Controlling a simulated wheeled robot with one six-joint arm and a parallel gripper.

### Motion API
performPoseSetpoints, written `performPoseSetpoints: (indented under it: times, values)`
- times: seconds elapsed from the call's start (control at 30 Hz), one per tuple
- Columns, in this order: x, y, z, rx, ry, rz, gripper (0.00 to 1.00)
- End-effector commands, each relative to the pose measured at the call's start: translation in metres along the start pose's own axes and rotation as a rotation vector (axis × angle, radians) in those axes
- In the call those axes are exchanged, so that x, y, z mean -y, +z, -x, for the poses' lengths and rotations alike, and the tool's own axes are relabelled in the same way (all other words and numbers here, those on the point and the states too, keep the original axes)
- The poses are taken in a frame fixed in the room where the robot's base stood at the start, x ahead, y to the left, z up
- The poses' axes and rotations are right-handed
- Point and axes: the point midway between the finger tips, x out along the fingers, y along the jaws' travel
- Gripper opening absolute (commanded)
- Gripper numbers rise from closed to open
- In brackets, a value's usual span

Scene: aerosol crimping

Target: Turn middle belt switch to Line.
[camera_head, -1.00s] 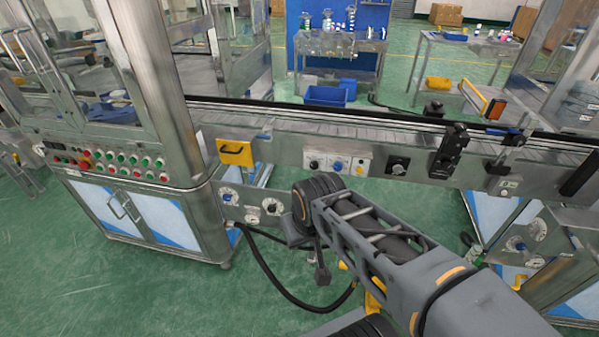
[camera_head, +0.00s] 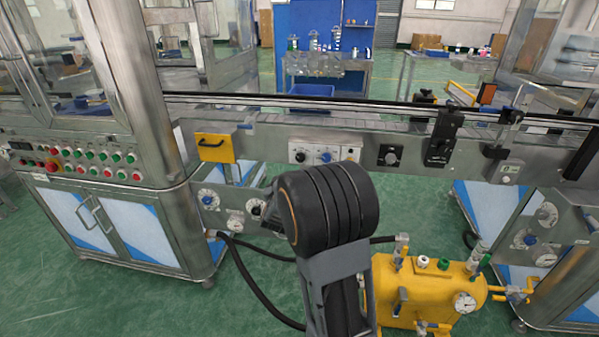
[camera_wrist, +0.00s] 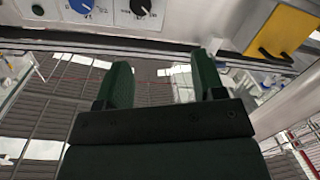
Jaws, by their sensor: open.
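A row of controls sits on the conveyor's metal side panel. In the head view it has a black knob on a white plate (camera_head: 299,155), a blue knob (camera_head: 325,157) and, farther right, a larger black knob (camera_head: 390,156). The labels are too small to read, so I cannot tell which setting any knob points to. In the wrist view the blue knob (camera_wrist: 82,4) and the black knob (camera_wrist: 141,7) show at the top edge. My gripper (camera_wrist: 164,78) is open and empty, with its two green fingers apart and clear of the knobs. It is hidden in the head view.
A yellow box with a black handle (camera_head: 214,148) is mounted left of the knobs. A black clamp-like fixture (camera_head: 443,135) stands on the right. A yellow tank (camera_head: 425,290) with fittings and hoses is below. The green floor at front left is clear.

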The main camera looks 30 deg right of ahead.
Motion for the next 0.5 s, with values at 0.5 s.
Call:
performPoseSetpoints:
  times: [0.5]
  values:
    - [-0.02,0.018,-0.069,-0.036,0.12,0.045,0.63]
